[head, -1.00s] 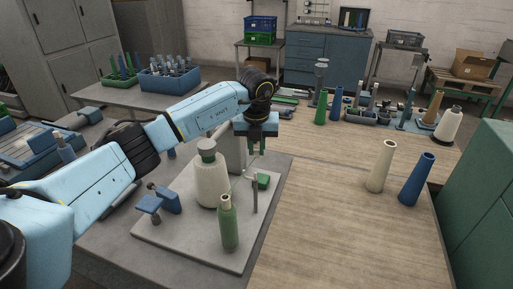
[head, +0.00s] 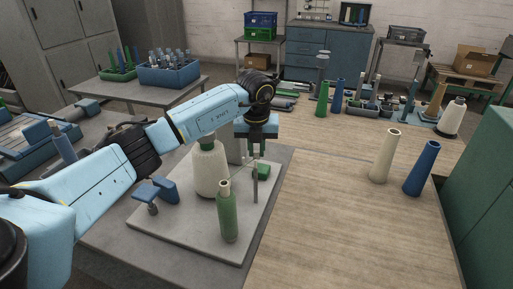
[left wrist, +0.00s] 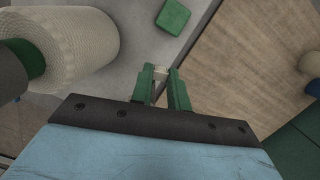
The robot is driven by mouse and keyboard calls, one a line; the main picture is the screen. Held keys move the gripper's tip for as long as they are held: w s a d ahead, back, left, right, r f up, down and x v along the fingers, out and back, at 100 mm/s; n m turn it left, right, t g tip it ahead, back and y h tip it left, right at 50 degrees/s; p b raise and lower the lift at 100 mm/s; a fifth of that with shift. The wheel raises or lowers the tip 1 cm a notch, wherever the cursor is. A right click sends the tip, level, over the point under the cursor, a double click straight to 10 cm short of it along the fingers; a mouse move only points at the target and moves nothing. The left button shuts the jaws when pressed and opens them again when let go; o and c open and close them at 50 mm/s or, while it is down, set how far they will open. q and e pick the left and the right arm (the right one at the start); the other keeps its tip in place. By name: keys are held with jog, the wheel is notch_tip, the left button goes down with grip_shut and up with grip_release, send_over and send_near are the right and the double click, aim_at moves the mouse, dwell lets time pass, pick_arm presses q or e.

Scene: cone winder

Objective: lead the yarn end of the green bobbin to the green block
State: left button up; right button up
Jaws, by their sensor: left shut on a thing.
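The green bobbin (head: 228,216) stands upright on a pale grey plate (head: 195,243), left of a thin post (head: 255,188). The green block (head: 263,171) lies on the plate behind the post; it also shows in the left wrist view (left wrist: 173,17). My left gripper (head: 255,154) hangs pointing down just above and left of the block in the head view. In the left wrist view its green fingers (left wrist: 160,76) close on a small pale piece (left wrist: 160,72), seemingly the yarn end. The yarn's run is too fine to follow. My right gripper is not in view.
A large cream yarn cone (head: 211,170) stands behind the bobbin, its top partly behind my left arm. Blue brackets (head: 166,190) sit left of it. A cream tube (head: 385,156) and a blue tube (head: 421,168) stand on the wooden table, whose middle is clear.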

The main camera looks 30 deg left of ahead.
pick_arm(q)
jog(key=shift+w+f, duration=0.1)
jog(key=w+f+m+b, duration=0.1)
jog(key=w+b, duration=0.1)
jog(key=w+a+f+m+b, duration=0.1)
jog(key=w+b, duration=0.1)
jog(key=w+a+f+m+b, duration=0.1)
jog(key=w+f+b, duration=0.1)
jog(key=b, duration=0.1)
jog(key=shift+f+m, duration=0.1)
jog(key=shift+m, duration=0.2)
jog(key=shift+w+a, duration=0.15)
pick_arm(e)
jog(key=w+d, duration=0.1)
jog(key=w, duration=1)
pick_arm(q)
jog(key=shift+f+b, duration=0.25)
jog(key=shift+b, duration=0.05)
notch_tip(320, 180, down, 3)
jog(key=b, duration=0.3)
jog(key=shift+f, duration=0.1)
jog(key=shift+f+b, duration=0.1)
jog(key=shift+b, duration=0.2)
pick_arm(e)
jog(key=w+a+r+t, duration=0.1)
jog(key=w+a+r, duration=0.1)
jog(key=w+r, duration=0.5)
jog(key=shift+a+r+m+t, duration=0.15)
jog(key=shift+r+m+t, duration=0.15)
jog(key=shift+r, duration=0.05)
